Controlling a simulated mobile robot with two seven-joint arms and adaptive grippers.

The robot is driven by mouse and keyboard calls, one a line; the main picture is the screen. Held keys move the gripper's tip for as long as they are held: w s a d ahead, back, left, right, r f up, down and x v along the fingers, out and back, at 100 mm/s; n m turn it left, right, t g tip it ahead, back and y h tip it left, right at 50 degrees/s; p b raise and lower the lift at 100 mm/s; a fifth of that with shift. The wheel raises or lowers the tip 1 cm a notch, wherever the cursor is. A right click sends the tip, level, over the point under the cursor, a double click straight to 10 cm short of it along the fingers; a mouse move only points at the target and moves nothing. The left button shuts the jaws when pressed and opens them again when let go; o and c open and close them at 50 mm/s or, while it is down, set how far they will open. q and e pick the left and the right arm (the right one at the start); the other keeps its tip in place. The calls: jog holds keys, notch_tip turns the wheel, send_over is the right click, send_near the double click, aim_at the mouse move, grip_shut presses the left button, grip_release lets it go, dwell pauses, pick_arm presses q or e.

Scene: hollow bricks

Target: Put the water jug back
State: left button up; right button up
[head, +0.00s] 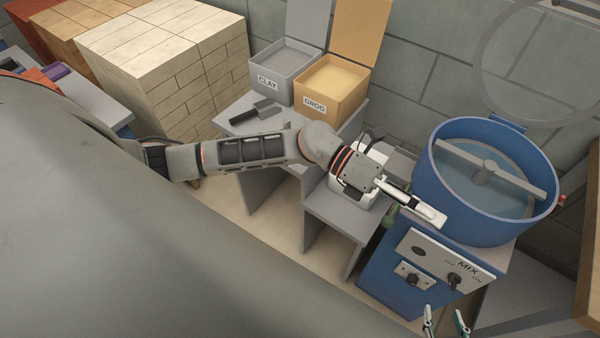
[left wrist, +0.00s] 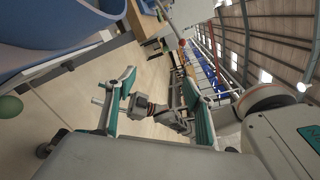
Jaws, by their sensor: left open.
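I cannot make out the water jug for certain in either view. My left gripper (head: 432,215) is beside the blue mixer drum (head: 433,185), above the mixer's control panel. In the left wrist view its two teal-padded fingers (left wrist: 158,105) are spread apart, with nothing held between them. Part of the low grey stand (head: 345,215) is hidden behind my left wrist. My right gripper (head: 446,322) shows only as two separated fingertips at the bottom edge, in front of the mixer, with no object visible between them.
The clay bin (head: 285,74) and grog bin (head: 331,84) stand with raised lids on a grey bench, with a dark scoop (head: 254,112) in front. Stacked pale bricks (head: 165,65) are at left. A round green thing (head: 391,216) is beside the mixer. Floor between the stands is bare.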

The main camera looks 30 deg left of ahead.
pick_arm(q)
jog(key=w+a+f+n+t+y, duration=0.35)
jog(key=a+n+t, duration=0.35)
jog(key=n, duration=0.7)
jog(key=w+a+f+n+t+y, duration=0.35)
jog(key=n+t, duration=0.55)
jog(key=n, duration=0.5)
jog(key=s+a+f+n+g+y, duration=0.2)
jog(key=s+a+f+n, duration=0.3)
jog(key=f, duration=0.4)
jog(key=s+a+f+n+g+y, duration=0.2)
jog(key=s+a+f+n+y, duration=0.3)
jog(key=s+f, duration=0.4)
jog(key=a+f+n, duration=0.1)
jog(key=a, duration=0.1)
jog(key=shift+a+f, duration=0.15)
jog(key=shift+a, duration=0.2)
